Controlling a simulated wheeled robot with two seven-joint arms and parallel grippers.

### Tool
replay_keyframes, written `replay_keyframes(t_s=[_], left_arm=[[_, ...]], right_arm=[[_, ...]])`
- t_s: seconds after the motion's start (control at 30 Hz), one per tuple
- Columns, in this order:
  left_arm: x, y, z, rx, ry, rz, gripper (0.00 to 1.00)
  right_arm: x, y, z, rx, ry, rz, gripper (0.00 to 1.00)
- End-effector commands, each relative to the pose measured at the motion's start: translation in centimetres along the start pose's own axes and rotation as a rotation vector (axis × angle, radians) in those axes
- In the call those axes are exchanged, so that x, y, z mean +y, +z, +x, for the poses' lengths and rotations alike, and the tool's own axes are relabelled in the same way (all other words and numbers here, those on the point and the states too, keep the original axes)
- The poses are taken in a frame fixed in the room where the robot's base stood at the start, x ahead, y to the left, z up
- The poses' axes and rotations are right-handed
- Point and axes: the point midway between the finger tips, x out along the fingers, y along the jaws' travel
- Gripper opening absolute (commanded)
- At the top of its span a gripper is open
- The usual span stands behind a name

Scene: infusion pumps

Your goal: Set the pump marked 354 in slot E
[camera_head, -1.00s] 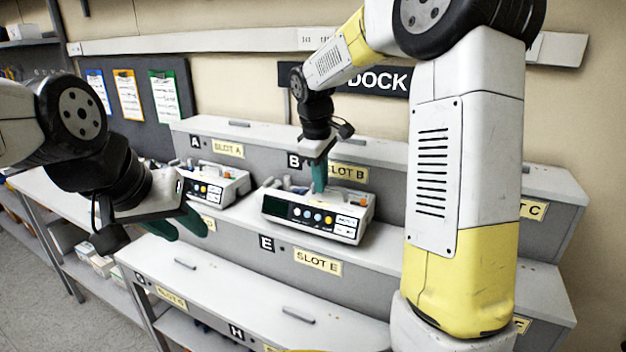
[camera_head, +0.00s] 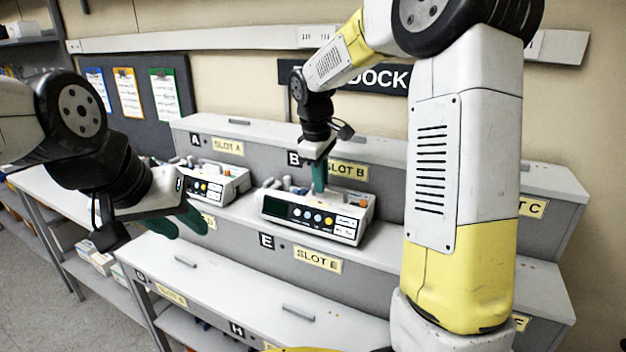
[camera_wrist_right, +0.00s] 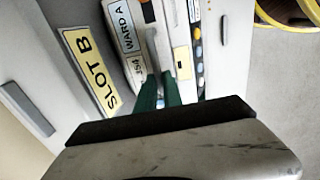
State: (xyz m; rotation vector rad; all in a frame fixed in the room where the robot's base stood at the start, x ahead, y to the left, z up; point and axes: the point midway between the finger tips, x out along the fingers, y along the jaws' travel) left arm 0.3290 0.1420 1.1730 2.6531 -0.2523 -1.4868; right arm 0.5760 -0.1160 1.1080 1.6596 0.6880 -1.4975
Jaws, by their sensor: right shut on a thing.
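A white pump (camera_head: 345,226) with a dark screen and coloured buttons is on the middle tier, above the SLOT E label (camera_head: 317,259). In the right wrist view the pump (camera_wrist_right: 182,62) carries a WARD A sticker and a small label that seems to read 354. My right gripper (camera_head: 318,188) points down, its green fingers shut on the pump's top handle; the fingers also show in the wrist view (camera_wrist_right: 160,90). The pump looks level; any small gap beneath it cannot be told. My left gripper (camera_head: 178,222) is open and empty, left of the pump.
A second pump (camera_head: 220,184) stands on the middle tier to the left, below the SLOT A label (camera_head: 228,148). The lower tier (camera_head: 235,295) in front is bare apart from small handles. My right arm hides part of the dock's right side.

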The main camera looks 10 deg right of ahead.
Motion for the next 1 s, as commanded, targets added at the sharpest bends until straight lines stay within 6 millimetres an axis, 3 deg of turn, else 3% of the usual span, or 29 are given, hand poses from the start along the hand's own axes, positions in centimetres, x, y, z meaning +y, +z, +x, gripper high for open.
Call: replay_keyframes(t_s=[0.8,0.83,0.9,0.93,1.0], left_arm=[[0.00,0.00,0.00,0.000,0.000,0.000,0.36],[0.00,0.00,0.00,0.000,0.000,0.000,0.36],[0.00,0.00,0.00,0.000,0.000,0.000,0.36],[0.00,0.00,0.00,0.000,0.000,0.000,0.36],[0.00,0.00,0.00,0.000,0.000,0.000,0.36]], right_arm=[[-0.06,-0.06,0.69,0.003,0.003,0.001,0.00],[-0.06,-0.06,0.68,0.003,0.003,0.001,0.17],[-0.07,-0.06,0.69,0.003,0.003,0.001,0.30],[-0.08,-0.05,0.70,0.002,0.002,0.000,0.36],[-0.10,-0.05,0.72,0.002,0.002,0.000,0.36]])
